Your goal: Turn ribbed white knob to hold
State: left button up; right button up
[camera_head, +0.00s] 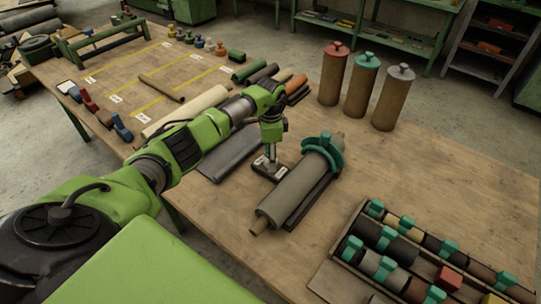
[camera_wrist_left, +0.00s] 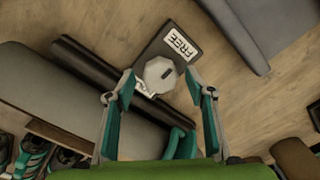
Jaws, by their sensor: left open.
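The ribbed white knob (camera_wrist_left: 160,75) sits on a dark plate (camera_wrist_left: 166,38) in the left wrist view. A white label reading FREE (camera_wrist_left: 181,43) is at its upper right; a second label (camera_wrist_left: 146,89) at its lower left is partly hidden and unreadable. A dark pointer mark shows on the knob's top. My left gripper (camera_wrist_left: 160,82) is open, with one finger on each side of the knob; I cannot tell whether they touch it. In the head view my left gripper (camera_head: 271,152) points down over the dark plate (camera_head: 264,171), hiding most of the knob. My right gripper is out of view.
A grey roll (camera_head: 296,192) with a teal clamp (camera_head: 325,148) lies in a dark cradle beside the plate. A rack of rolls (camera_head: 345,268) is at lower right. Three upright rolls (camera_head: 355,90) stand behind. The table's right side (camera_head: 470,175) is clear.

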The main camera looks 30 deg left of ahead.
pick_arm(q)
jog(key=shift+f, duration=0.2)
jog(key=shift+c, duration=0.3)
jog(key=c, duration=1.1)
jog(key=shift+o, duration=0.3)
